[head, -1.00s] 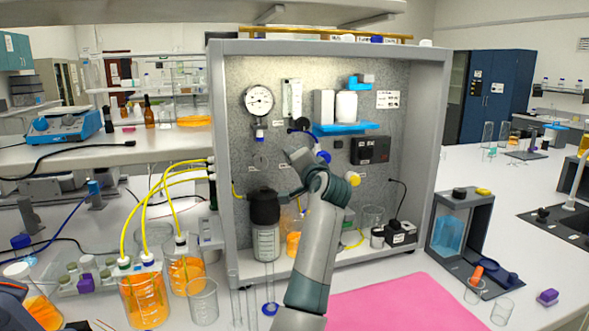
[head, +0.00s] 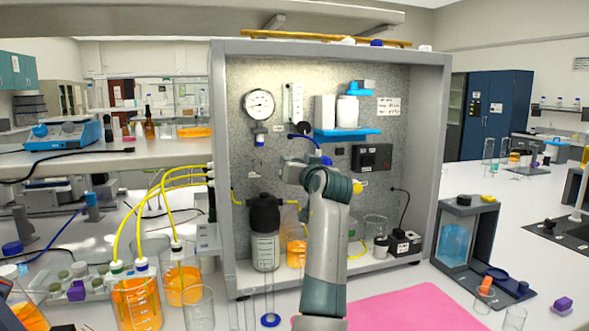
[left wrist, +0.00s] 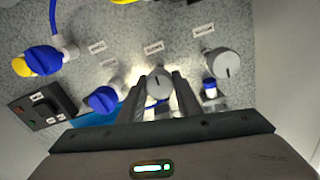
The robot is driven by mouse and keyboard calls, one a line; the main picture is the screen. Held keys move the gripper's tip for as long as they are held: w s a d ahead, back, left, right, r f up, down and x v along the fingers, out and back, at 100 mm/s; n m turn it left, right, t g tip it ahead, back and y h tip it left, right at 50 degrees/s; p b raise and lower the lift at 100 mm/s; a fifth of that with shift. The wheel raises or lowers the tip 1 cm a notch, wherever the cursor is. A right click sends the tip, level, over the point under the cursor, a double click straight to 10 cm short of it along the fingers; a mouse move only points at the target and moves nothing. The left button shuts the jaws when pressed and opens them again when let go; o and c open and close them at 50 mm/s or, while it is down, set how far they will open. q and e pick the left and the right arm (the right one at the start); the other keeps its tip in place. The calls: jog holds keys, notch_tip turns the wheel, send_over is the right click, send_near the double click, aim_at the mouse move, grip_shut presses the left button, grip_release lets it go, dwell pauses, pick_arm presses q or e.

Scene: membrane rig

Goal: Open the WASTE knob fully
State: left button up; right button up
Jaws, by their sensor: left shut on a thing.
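The upright grey panel (head: 285,85) carries several knobs. My left gripper (left wrist: 160,88) has its two fingers on either side of a grey round knob (left wrist: 158,82) and is shut on it. A second grey knob (left wrist: 222,63) is to the right in the left wrist view. Blue knobs (left wrist: 103,98) and (left wrist: 45,60) are to the left. The small labels are too blurred to read, so I cannot tell which knob is WASTE. In the head view my left gripper (head: 290,172) is at the panel and hides the held knob. My right gripper is not in view.
A pressure gauge (head: 258,104) and a blue shelf (head: 347,134) are above my gripper. A black switch box (head: 372,157) is to the right. A dark-capped bottle (head: 265,245) stands below left. The pink mat (head: 400,310) in front is clear.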

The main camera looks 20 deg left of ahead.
pick_arm(q)
jog(key=shift+f+n, duration=0.2)
jog(key=shift+n, duration=0.2)
jog(key=o, duration=1)
jog(key=shift+o, duration=0.2)
jog(key=shift+r, duration=0.1)
